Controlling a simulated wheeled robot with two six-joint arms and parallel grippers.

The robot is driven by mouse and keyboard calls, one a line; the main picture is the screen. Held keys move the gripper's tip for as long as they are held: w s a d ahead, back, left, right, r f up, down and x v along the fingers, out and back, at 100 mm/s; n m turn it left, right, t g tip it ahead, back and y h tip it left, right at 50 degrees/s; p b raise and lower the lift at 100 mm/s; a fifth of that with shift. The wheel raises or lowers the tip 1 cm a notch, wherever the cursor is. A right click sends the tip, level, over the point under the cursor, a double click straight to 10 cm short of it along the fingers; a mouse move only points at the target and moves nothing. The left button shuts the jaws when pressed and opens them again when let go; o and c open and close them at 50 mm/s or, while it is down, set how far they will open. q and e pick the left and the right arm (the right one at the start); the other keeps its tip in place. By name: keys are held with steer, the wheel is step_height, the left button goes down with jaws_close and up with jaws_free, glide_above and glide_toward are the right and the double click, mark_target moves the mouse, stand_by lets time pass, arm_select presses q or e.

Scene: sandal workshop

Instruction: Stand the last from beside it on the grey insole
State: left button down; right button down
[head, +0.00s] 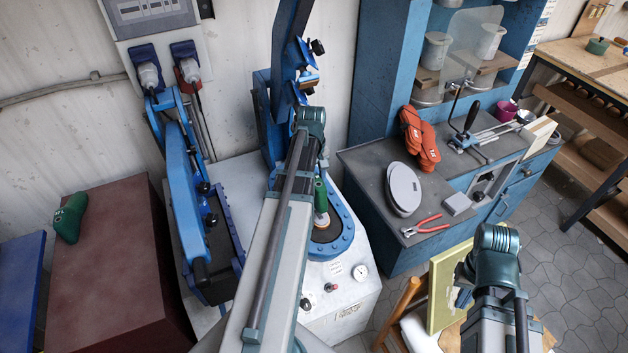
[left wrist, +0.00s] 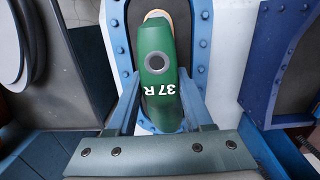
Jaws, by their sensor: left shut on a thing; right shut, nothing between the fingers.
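A green last (head: 320,195) is over the blue bolted plate of the middle press. In the left wrist view the last (left wrist: 157,90) shows a dark round hole and the white mark "37 R". My left gripper (left wrist: 160,103) is shut on it, one blue finger on each side. A pale tan edge shows at the last's far end; I cannot tell whether it belongs to the last. I cannot make out the grey insole for certain; the last and my arm hide much of the plate. My right gripper (head: 463,290) is shut and empty, low at the right.
Another green last (head: 70,217) lies on a dark red box (head: 110,270). The blue bench (head: 365,165) holds a grey oval piece (head: 403,188), red pliers (head: 425,226) and orange-red pieces (head: 420,138). A blue press arm (head: 185,190) stands left of my left arm. A chair (head: 410,300) stands below the bench.

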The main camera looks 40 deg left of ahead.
arm_select(q)
steer(key=shift+d+f+b, duration=0.1)
steer(key=shift+f+b, duration=1.85)
steer(key=shift+f, duration=0.2)
steer(key=shift+d+f, duration=0.1)
steer(key=shift+f, duration=0.15)
steer(key=shift+c, duration=1.2)
jaws_free()
steer(key=shift+r, duration=0.1)
steer(key=r+p, duration=0.7)
steer(key=shift+a+r, duration=0.2)
steer(key=shift+r, duration=0.05)
steer(key=shift+f, duration=0.1)
